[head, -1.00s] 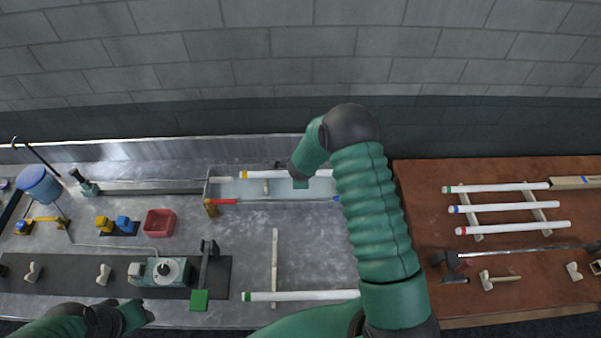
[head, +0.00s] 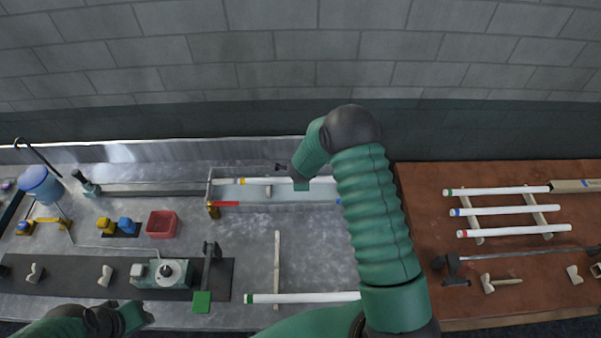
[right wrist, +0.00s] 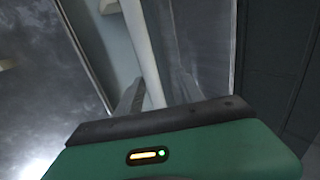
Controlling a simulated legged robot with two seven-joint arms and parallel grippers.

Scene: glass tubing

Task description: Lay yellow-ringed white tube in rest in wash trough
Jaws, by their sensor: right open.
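The yellow-ringed white tube (head: 258,181) lies lengthwise at the wash trough (head: 225,203), its left part visible in the head view. A small beige rest (head: 268,190) shows beside it in the trough; I cannot tell whether the tube is seated in it. My right gripper is over the tube's right part, mostly hidden by my arm in the head view. In the right wrist view the tube (right wrist: 143,45) runs between the open fingers (right wrist: 157,95). My left gripper (head: 137,316) is at the lower left, away from the trough; its jaw opening is unclear.
A tube with a green end (head: 300,297) lies at the bench front. Several white tubes rest on wooden bars on the brown table (head: 420,215) at right. My right arm hides the trough's right end.

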